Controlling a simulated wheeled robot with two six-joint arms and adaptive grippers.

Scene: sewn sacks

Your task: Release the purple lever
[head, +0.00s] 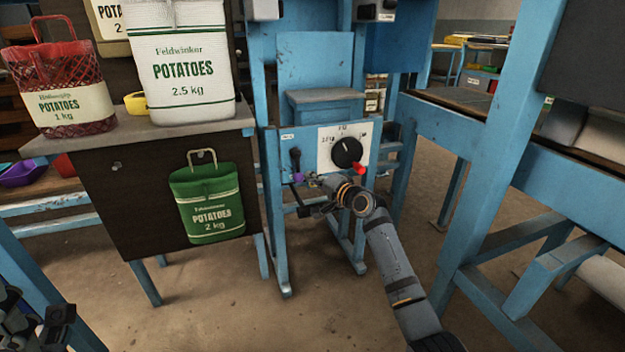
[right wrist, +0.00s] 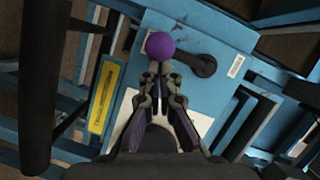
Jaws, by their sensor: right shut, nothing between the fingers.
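The purple lever is on the blue machine's front in the head view, left of the white dial plate. Its purple ball knob (head: 298,177) hangs below its dark pivot, so the lever points down. In the right wrist view the knob (right wrist: 160,45) is just beyond my fingertips, and its black arm runs right to the round pivot. My right gripper (head: 312,182) is shut and empty, right beside the knob; its fingers (right wrist: 160,68) also show in the right wrist view. I cannot tell whether they touch the knob. Dark parts of my left gripper (head: 58,322) show at the lower left.
A black dial (head: 347,152) with a red pointer is right of the lever. A cabinet (head: 140,195) on the left bears a white potato sack (head: 182,65) and a red net sack (head: 65,95); a green sack (head: 208,205) hangs on its front. A blue frame (head: 500,140) stands right.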

